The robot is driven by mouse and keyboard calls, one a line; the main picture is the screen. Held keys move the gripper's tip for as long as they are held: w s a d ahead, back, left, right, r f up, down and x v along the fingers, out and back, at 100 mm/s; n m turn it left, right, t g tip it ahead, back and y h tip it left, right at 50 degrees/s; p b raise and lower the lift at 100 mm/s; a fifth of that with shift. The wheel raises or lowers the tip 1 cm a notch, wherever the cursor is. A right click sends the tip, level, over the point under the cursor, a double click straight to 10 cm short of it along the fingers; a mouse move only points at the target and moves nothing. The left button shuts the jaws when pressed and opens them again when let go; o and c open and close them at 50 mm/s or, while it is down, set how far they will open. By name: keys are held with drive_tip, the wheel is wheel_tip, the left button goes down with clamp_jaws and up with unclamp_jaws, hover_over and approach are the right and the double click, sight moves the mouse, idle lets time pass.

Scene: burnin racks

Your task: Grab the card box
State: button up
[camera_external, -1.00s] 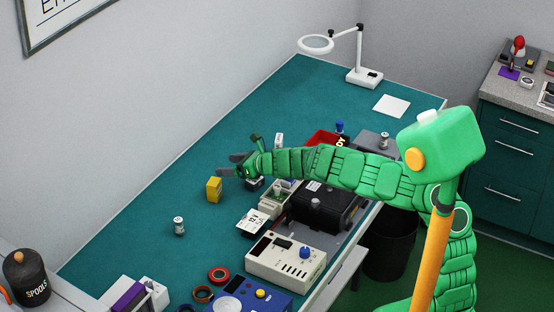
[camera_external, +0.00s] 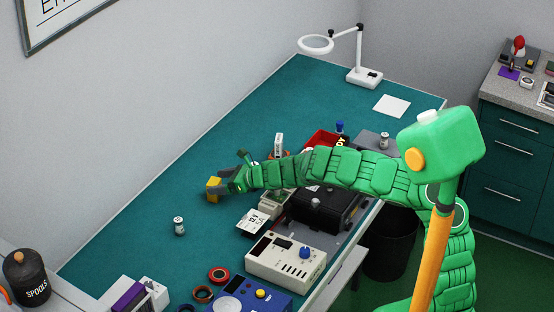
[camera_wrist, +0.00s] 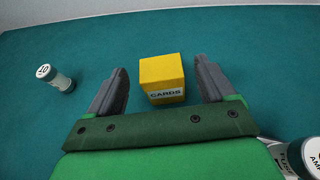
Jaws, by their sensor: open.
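The card box is a small yellow box (camera_wrist: 162,72) with a white label reading "CARDS". In the wrist view it stands upright on the green bench top between the two grey fingers of my gripper (camera_wrist: 164,88). The fingers are open, with a gap showing on each side of the box; the right finger is closer to it. In the external view the box (camera_external: 212,185) is at the tips of my gripper (camera_external: 218,190), partly hidden by a finger.
A small labelled cylinder (camera_wrist: 54,78) stands left of my gripper; it also shows in the external view (camera_external: 179,226). White labelled items (camera_wrist: 305,155) sit at the lower right of the wrist view. Instruments and a black case (camera_external: 325,205) line the bench's front side. The bench behind the box is clear.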

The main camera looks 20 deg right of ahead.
sight(215, 181)
drive_tip(key=shift+x, duration=2.25)
drive_tip(key=c, duration=1.1)
drive_tip(key=shift+r, duration=0.1)
